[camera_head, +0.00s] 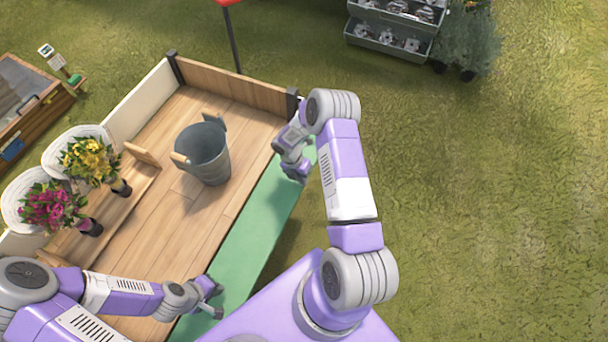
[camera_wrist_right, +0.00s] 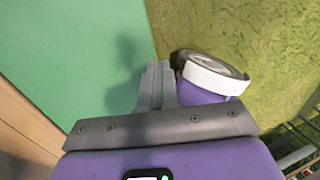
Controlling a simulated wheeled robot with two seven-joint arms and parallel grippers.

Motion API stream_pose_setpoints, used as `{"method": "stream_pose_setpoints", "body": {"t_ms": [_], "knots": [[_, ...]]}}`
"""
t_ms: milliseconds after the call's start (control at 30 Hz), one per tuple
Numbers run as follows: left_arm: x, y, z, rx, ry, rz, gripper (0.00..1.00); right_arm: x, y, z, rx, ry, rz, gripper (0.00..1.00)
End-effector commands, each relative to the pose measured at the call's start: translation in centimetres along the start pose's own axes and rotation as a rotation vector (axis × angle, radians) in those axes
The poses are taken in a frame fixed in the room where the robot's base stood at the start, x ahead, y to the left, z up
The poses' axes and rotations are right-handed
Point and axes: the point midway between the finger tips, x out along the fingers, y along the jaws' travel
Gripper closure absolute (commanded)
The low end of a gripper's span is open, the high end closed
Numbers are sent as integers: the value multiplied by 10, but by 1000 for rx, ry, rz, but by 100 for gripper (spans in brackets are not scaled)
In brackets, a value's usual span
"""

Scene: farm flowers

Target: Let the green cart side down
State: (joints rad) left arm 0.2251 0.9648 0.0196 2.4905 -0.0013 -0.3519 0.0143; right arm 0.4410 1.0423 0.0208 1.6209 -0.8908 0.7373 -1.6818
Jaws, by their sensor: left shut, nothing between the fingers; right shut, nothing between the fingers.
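The green cart side (camera_head: 255,225) runs along the near right edge of the wooden cart bed (camera_head: 175,235), outward of the corner post. Its broad green face shows, but I cannot tell its exact tilt. My right gripper (camera_head: 294,172) is shut and empty by the panel's far end. In the right wrist view the shut fingers (camera_wrist_right: 157,72) lie over the outer edge of the green side (camera_wrist_right: 75,50); contact is unclear. My left gripper (camera_head: 215,299) is shut and empty at the near end of the green side. The panel's nearest end is hidden by my body.
A grey bucket (camera_head: 204,153) stands on the cart bed. Yellow flowers (camera_head: 90,160) and pink flowers (camera_head: 50,205) stand at the left. A dark corner post (camera_head: 292,103) is near my right gripper. Grass (camera_head: 480,200) on the right is open.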

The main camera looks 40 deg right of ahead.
Motion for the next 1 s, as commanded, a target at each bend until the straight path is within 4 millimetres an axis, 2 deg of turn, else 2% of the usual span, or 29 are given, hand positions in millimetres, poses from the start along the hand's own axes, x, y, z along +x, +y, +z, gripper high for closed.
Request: {"method": "stream_pose_setpoints", "body": {"t_ms": [333, 467, 667, 733, 1000], "knots": [[-1, 0, 0, 0, 0, 0, 100, 0, -3, 2, 5, 0, -1, 100], [-5, 2, 0, 0, 0, 0, 100, -5, -4, 2, 5, 0, -1, 100], [-25, 10, 1, 1, 0, 0, 100, -34, -12, 2, 5, -2, 1, 100], [-34, 13, 1, 1, 0, 0, 100, -46, -15, 2, 4, -2, 0, 100], [-49, 19, 2, 1, 0, 0, 100, -105, -32, 2, 5, -2, 1, 100]]}}
